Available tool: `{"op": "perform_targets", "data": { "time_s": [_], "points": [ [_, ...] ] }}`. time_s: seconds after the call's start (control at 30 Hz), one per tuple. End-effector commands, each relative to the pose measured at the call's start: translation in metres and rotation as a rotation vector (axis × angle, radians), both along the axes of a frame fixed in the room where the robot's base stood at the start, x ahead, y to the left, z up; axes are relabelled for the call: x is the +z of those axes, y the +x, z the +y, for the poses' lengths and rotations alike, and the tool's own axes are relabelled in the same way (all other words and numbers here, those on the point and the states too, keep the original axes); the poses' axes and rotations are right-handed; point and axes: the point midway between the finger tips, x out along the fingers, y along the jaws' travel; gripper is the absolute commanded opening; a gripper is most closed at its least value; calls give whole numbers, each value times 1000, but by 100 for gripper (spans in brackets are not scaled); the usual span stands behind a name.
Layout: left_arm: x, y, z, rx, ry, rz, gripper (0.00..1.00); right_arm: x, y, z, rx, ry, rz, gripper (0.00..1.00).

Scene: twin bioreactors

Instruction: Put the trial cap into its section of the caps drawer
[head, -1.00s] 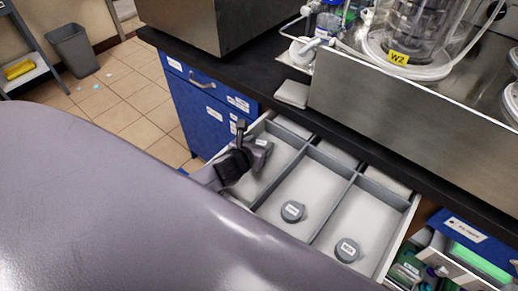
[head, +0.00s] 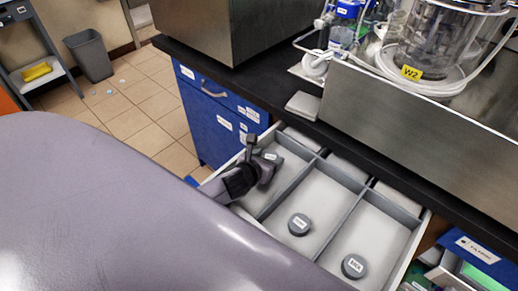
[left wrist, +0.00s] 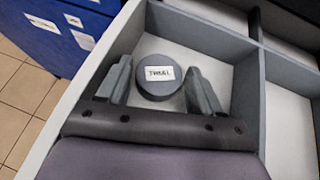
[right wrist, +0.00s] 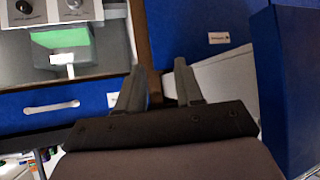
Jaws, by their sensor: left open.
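The trial cap (left wrist: 160,82) is a round dark grey cap with a white "TRIAL" label. It lies label up on the floor of the left section of the open caps drawer (head: 415,255), near a corner. My left gripper (head: 262,158) reaches down into that section. In the left wrist view its open fingers (left wrist: 158,82) stand on either side of the cap, with small gaps. In the head view the gripper hides part of the cap. My right gripper (right wrist: 160,75) shows only in its wrist view, fingers apart and nothing between them.
Similar labelled caps lie in the middle section (head: 299,224) and right section (head: 354,266). Grey dividers (head: 338,222) separate the sections. The dark counter (head: 270,85) edge overhangs the drawer's back. A blue drawer front (right wrist: 70,105) stands near my right gripper.

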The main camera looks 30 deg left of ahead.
Motion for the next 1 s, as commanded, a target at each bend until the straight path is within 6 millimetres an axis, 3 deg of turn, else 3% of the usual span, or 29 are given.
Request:
{"op": "perform_targets", "data": {
  "time_s": [0.6,1.0],
  "points": [
    [45,-84,-7,-2,2,2,66,16,0,0,0,0,0,36],
    [55,-102,-9,0,1,1,66,18,0,0,0,0,-1,36]
  ]
}}
